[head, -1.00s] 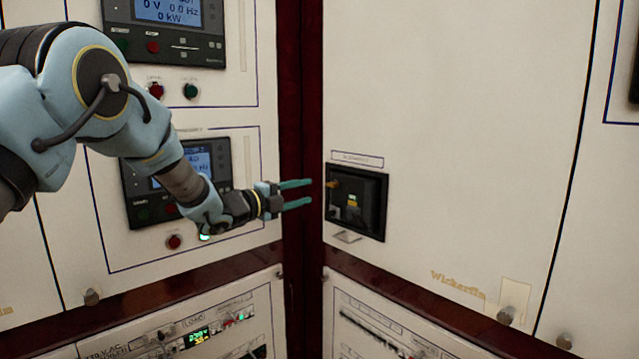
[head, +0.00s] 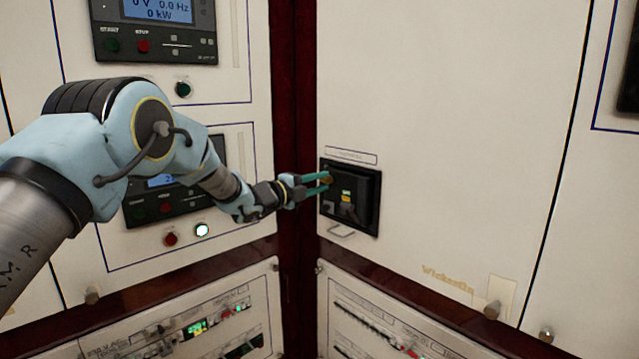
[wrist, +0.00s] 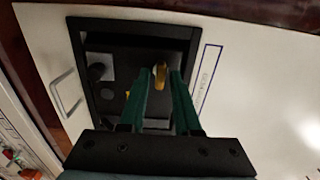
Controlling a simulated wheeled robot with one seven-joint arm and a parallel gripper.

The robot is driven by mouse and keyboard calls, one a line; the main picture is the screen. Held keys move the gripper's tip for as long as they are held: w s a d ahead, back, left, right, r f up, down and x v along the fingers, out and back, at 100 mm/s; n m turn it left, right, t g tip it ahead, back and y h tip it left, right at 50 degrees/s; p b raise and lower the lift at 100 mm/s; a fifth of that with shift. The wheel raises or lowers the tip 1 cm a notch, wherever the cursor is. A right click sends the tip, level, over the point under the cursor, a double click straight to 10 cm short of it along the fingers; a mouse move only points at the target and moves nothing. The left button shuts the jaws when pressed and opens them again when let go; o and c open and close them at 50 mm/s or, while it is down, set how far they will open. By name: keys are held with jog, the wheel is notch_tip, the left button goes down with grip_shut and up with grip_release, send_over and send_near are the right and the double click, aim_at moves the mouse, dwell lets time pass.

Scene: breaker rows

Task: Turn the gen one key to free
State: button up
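The gen one key is taken to be the brass-coloured key (head: 327,179) at the upper left of a black recessed box (head: 374,205) on the right-hand cream panel. In the wrist view the key (wrist: 160,77) lies between the tips of my two teal fingers. My gripper (head: 326,183) reaches the box from the left, fingers apart and around the key. The wrist view also shows my gripper (wrist: 161,75), with a slim gap seeming to remain beside the key. Contact cannot be told. The key's base is partly hidden by the fingers.
A dark knob (wrist: 97,72) and a small yellow label (head: 346,196) sit inside the box. A wire handle (head: 341,231) is below it. A dark red corner post (head: 297,120) stands left of the box. Left panels carry meters and buttons. The panel right of the box is clear.

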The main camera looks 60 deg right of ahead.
grip_shut()
jog(key=shift+f, duration=0.1)
dwell(0.4)
jog(key=n+b, duration=0.2)
jog(key=n, duration=0.1)
jog(key=shift+w, duration=0.1)
jog(key=n, duration=0.4)
jog(key=shift+b, duration=0.35)
jog(key=n+p, duration=0.1)
jog(key=n, duration=0.4)
jog(key=shift+n, duration=0.4)
jog(key=shift+n+p, duration=0.85)
jog(key=shift+n, duration=1.75)
